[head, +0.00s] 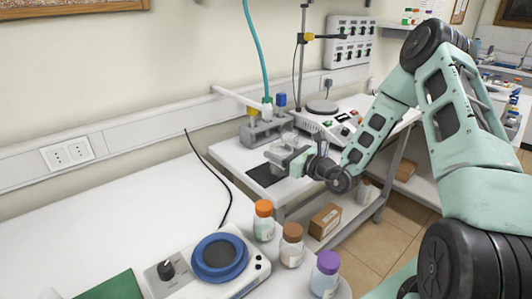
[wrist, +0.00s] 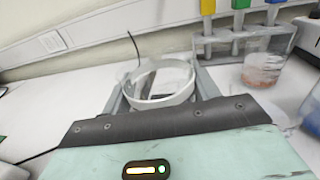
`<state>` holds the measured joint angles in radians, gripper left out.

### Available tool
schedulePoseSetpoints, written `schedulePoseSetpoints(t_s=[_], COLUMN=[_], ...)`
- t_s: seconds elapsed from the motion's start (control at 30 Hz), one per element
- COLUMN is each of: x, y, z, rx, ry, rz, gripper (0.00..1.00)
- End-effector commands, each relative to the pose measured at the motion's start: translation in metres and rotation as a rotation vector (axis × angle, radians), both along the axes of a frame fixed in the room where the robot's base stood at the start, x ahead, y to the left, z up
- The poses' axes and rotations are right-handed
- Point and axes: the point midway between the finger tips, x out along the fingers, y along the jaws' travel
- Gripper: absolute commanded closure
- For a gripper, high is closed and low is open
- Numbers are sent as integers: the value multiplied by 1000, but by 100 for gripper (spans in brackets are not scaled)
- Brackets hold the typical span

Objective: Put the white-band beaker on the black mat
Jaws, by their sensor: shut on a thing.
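The white-band beaker (wrist: 152,101) is clear glass with a broad white ring, and sits between my gripper's fingers in the wrist view. My gripper (head: 280,154) is shut on it. In the head view the gripper hovers over or beside the black mat (head: 259,177), which lies on the white bench and is partly covered by the gripper. The beaker is hard to make out there. I cannot tell whether its base touches the mat.
A second beaker (wrist: 263,70) with brownish contents stands at the right in the wrist view, by a grey rack (head: 262,133) with coloured caps. Orange-, brown- and purple-capped bottles (head: 264,222) stand near a blue-ringed stirrer (head: 219,258). A white hotplate device (head: 321,107) is behind.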

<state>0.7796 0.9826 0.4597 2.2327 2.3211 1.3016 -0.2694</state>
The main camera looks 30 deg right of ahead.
Motion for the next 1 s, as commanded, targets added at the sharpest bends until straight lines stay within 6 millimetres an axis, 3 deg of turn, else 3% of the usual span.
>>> schedulePoseSetpoints(t_s=[0.13, 0.43, 0.7, 1.0], x=[29, 55, 53, 53], y=[12, 20, 20, 19], z=[2, -1, -33, -36], rx=[0, 1, 0, -1], ry=[-2, 0, 0, -1], rz=[2, 1, 1, 0], gripper=[68, 68, 68, 68])
